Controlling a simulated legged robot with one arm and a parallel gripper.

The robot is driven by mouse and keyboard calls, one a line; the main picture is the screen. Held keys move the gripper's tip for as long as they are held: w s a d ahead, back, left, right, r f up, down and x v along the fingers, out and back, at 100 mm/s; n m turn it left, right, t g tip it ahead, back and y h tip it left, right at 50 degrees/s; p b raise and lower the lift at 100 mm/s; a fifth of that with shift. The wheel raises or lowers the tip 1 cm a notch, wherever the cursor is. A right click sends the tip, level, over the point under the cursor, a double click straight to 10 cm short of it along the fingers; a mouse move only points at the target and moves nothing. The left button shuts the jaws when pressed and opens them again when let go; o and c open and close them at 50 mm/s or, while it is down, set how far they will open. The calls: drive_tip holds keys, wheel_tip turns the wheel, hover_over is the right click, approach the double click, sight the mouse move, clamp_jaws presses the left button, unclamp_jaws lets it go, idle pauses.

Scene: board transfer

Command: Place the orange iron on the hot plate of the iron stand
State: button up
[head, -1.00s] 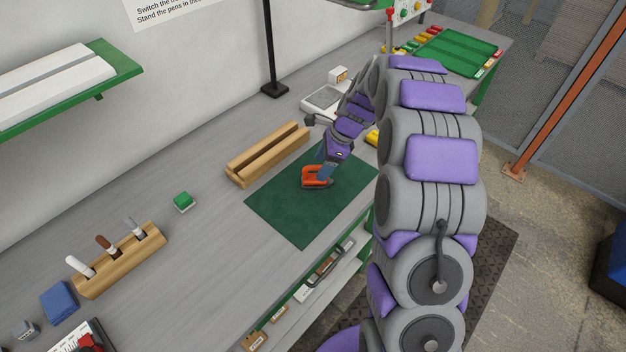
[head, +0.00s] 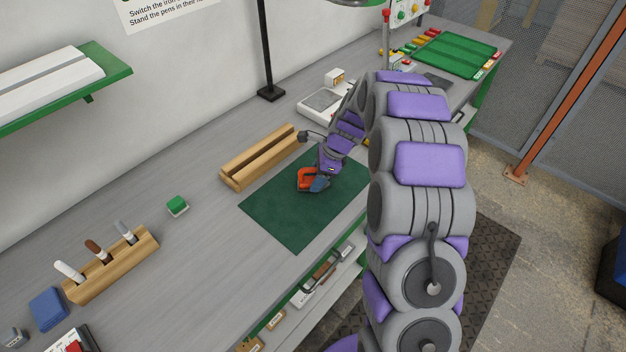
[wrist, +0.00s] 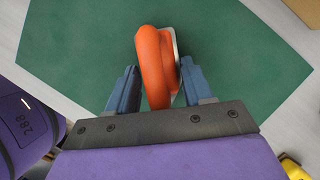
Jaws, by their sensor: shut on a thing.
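The orange iron (head: 307,180) is on or just above the dark green mat (head: 292,222) on the bench; the exact height is hard to tell. My gripper (head: 319,184) is at the iron. In the wrist view the orange handle (wrist: 153,65) lies between the two blue fingers of my gripper (wrist: 160,88), with part of the pale iron body behind it. The gripper is shut on the iron. A white unit with a grey plate (head: 322,101), which looks like the iron stand, stands behind the arm near the wall; my arm hides part of it.
A slotted wooden block (head: 258,158) lies left of the mat. A black post (head: 267,50) rises near the wall. A green tray (head: 458,54) is at the far end.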

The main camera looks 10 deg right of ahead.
drive_tip(key=shift+a, duration=0.5)
drive_tip(key=c, duration=0.6)
clamp_jaws()
